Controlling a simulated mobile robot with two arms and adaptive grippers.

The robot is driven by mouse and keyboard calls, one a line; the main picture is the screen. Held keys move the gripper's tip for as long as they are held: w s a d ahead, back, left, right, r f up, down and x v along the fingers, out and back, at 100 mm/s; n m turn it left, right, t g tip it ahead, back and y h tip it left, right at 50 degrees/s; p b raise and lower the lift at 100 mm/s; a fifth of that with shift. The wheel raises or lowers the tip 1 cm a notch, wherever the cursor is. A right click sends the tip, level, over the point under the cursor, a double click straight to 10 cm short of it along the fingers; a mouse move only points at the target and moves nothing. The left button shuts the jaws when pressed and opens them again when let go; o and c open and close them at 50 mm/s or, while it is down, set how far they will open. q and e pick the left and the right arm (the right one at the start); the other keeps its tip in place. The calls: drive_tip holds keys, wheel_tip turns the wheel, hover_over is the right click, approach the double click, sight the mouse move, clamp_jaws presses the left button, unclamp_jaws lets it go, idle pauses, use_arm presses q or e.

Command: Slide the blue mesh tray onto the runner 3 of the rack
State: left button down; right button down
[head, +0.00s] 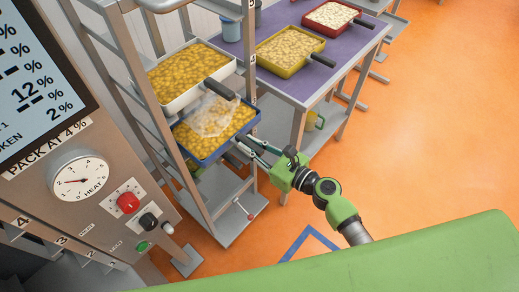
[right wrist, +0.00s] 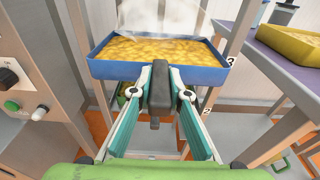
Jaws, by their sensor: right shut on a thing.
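The blue tray (head: 207,160), filled with yellow pieces, is level between the rack's posts, beneath a white tray; it also shows in the right wrist view (right wrist: 120,70). Its front wall is near the front posts, beside the label 3 (right wrist: 230,60). Whether its rims rest on the runners is hidden. My right gripper (head: 248,147) is shut on the tray's black handle (right wrist: 158,88), at the tray's front. The grey metal rack (head: 133,62) stands upright. My left gripper is not in view.
The white tray (head: 178,102) of yellow pieces sits one level up, its dark handle jutting forward. Whitish steam (head: 212,116) hangs over the blue tray. A heater panel (head: 85,185) stands at left. A purple table (head: 290,85) with yellow and red trays stands at right.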

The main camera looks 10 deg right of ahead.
sight(237, 134)
drive_tip(key=x, duration=0.3)
drive_tip(key=r+x, duration=0.1)
drive_tip(key=x, duration=0.3)
drive_tip(key=shift+r, duration=0.2)
drive_tip(key=shift+x, duration=1.3)
drive_tip(key=shift+f+b, duration=0.4)
drive_tip(key=c, duration=1.9)
unclamp_jaws()
drive_tip(key=shift+o, duration=0.3)
drive_tip(key=shift+s, duration=0.1)
